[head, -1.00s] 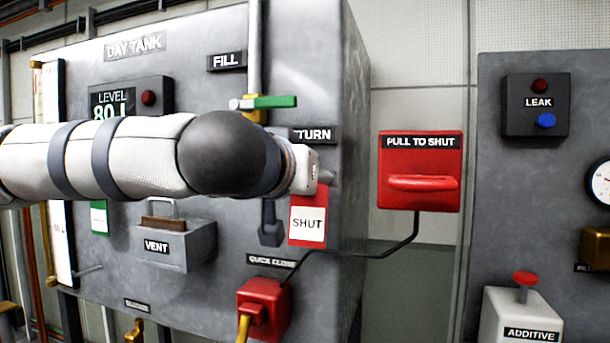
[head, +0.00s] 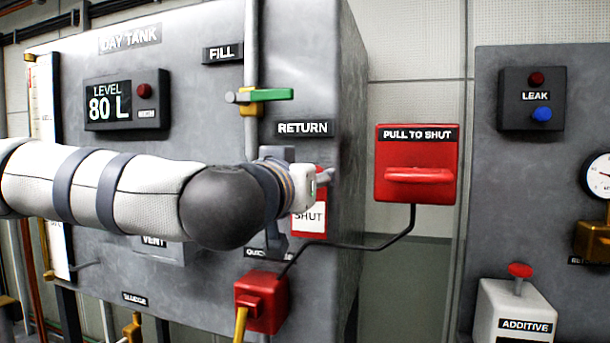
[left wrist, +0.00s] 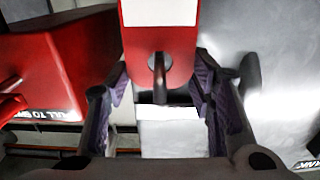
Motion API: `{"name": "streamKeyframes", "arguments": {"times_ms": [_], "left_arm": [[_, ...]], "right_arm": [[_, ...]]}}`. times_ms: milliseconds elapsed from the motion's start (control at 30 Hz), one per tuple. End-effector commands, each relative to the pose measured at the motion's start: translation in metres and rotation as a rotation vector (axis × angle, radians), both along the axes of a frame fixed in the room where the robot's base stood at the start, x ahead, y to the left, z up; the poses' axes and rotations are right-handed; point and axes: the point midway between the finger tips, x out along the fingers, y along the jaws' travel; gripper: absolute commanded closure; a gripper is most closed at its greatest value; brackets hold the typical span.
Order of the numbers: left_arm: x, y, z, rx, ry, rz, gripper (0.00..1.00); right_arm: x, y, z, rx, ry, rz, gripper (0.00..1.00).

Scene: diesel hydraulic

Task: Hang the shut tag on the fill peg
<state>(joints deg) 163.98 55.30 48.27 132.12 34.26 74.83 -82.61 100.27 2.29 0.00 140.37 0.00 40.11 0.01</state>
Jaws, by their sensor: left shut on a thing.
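The red shut tag (head: 309,222), with a white panel reading SHUT, is upright in front of the grey day tank (head: 205,85), below the RETURN label (head: 303,128). My left gripper (head: 322,177) is at its top and shut on it. In the left wrist view the tag (left wrist: 175,45) is between the fingers of my left gripper (left wrist: 160,88). A dark rod (left wrist: 159,78) shows against its red end; I cannot tell whether the tag is on it. The FILL label (head: 222,53) is higher and further left; I cannot make out its peg. My right gripper is out of view.
A green-handled valve (head: 270,95) stands out from the vertical pipe above my left forearm. The red PULL TO SHUT box (head: 417,165) is to the right, its cable running to the red quick-closing valve (head: 262,302). My left forearm hides much of the VENT box (head: 160,250).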

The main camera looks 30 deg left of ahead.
Motion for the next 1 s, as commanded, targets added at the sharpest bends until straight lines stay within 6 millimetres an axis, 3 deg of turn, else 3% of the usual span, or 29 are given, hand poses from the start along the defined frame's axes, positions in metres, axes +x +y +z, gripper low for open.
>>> {"name": "streamKeyframes", "arguments": {"times_ms": [33,100,133,667,1000], "left_arm": [[0.0,0.0,-0.001,0.0,0.001,0.0,0.44],[0.0,0.0,-0.001,0.0,0.002,0.0,0.29],[0.0,0.0,-0.001,0.0,0.002,0.0,0.28],[0.001,0.0,-0.001,-0.005,0.012,0.0,0.28],[-0.014,-0.003,0.013,-0.096,0.383,0.003,0.28]], "right_arm": [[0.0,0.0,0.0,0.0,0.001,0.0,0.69],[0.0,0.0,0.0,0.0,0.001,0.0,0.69],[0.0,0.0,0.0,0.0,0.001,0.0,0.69],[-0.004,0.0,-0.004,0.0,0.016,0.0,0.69],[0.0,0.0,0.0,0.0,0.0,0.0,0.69]]}}
